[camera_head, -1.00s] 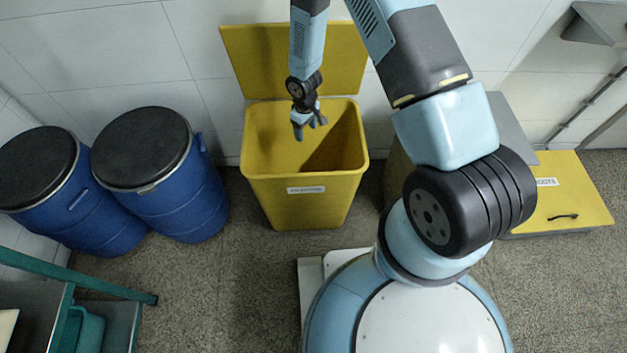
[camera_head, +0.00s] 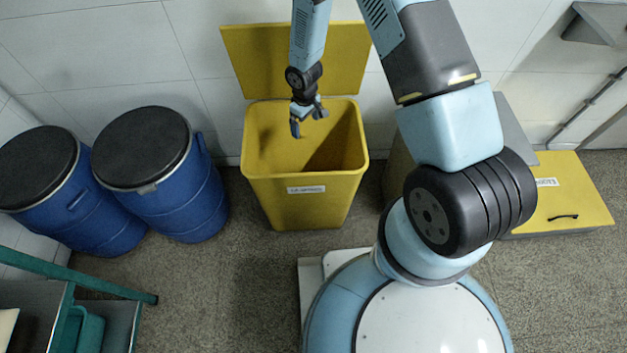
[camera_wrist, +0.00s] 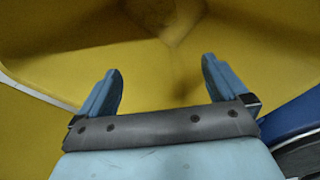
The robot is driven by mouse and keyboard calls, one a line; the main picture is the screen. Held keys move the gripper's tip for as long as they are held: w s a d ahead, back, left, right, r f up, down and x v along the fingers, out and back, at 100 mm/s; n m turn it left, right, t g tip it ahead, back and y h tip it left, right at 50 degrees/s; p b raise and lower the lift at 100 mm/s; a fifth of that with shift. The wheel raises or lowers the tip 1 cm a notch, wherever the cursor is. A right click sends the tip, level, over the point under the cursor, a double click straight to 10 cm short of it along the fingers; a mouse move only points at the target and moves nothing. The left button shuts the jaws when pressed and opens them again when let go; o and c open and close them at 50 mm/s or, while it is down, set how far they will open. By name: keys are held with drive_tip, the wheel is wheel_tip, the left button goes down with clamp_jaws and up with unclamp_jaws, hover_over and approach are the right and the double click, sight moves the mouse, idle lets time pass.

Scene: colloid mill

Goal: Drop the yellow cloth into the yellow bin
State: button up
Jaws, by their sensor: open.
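The yellow bin (camera_head: 300,197) stands open against the back wall, its lid raised behind it. My gripper (camera_head: 308,119) hangs over the bin's mouth, pointing down. In the wrist view its two fingers (camera_wrist: 162,72) are spread wide with nothing between them. Beyond them is the yellow inside of the bin (camera_wrist: 240,75). A darker yellow, uneven shape shows at the top middle of the wrist view; I cannot tell whether it is the yellow cloth or the bin's bottom. The cloth cannot be made out for certain in the head view.
Two blue drums (camera_head: 180,190) with black lids stand left of the bin. A low yellow box (camera_head: 560,200) with a dark handle is at the right. A green-framed metal shelf (camera_head: 105,283) is at the lower left. The floor before the bin is clear.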

wheel_tip(320, 180, up, 2)
drive_tip(key=shift+r, duration=0.2)
idle(0.3)
wheel_tip(320, 180, up, 14)
drive_tip(key=shift+f, duration=0.15)
idle(0.5)
idle(0.4)
